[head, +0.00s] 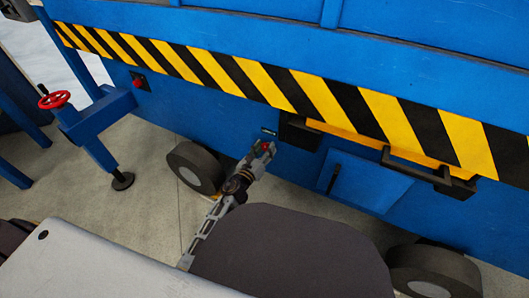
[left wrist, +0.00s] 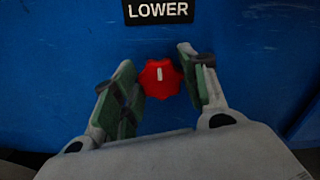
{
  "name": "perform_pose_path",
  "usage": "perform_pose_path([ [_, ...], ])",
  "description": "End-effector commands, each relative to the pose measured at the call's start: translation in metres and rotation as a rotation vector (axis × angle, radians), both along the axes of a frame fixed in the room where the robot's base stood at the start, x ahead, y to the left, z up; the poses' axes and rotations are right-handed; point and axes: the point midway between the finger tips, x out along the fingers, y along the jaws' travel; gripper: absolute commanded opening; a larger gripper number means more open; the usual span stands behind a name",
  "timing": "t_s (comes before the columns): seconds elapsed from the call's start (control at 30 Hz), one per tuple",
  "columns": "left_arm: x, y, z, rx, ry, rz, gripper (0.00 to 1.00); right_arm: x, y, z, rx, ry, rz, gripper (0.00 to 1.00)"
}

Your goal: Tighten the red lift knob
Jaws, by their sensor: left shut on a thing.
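The red lift knob (left wrist: 161,79) is a small lobed knob with a white mark pointing up in the left wrist view. It sits on the blue panel just under a black label reading LOWER (left wrist: 159,11). My left gripper (left wrist: 158,68) has one finger on each side of the knob and is shut on it. In the head view the left gripper (head: 262,150) is at the blue machine's side, with a bit of red knob (head: 264,145) showing between the fingers. My right gripper is not in view.
A yellow-and-black striped band (head: 270,85) runs along the blue machine. Black handles (head: 430,177) stick out to the right of the knob. Wheels (head: 195,167) stand on the floor below. A red handwheel (head: 54,100) and a red button (head: 137,83) are at left.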

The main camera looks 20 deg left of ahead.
Motion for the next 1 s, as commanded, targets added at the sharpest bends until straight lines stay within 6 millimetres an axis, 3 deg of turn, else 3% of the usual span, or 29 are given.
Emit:
perform_pose_path([
  [0.63, -0.0009, -0.0013, -0.002, 0.072, -0.011, -0.002, 0.2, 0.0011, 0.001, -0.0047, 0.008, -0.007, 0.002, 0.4],
  [0.67, -0.0009, -0.0014, -0.002, 0.072, -0.011, -0.003, 0.46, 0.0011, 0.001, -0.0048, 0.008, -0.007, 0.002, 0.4],
  [0.8, -0.0007, -0.0011, -0.0014, 0.071, -0.011, -0.002, 0.64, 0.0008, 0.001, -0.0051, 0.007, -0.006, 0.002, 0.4],
  [1.0, -0.0004, -0.0008, -0.0008, 0.07, -0.012, -0.001, 0.65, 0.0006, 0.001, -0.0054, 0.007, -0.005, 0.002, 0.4],
])
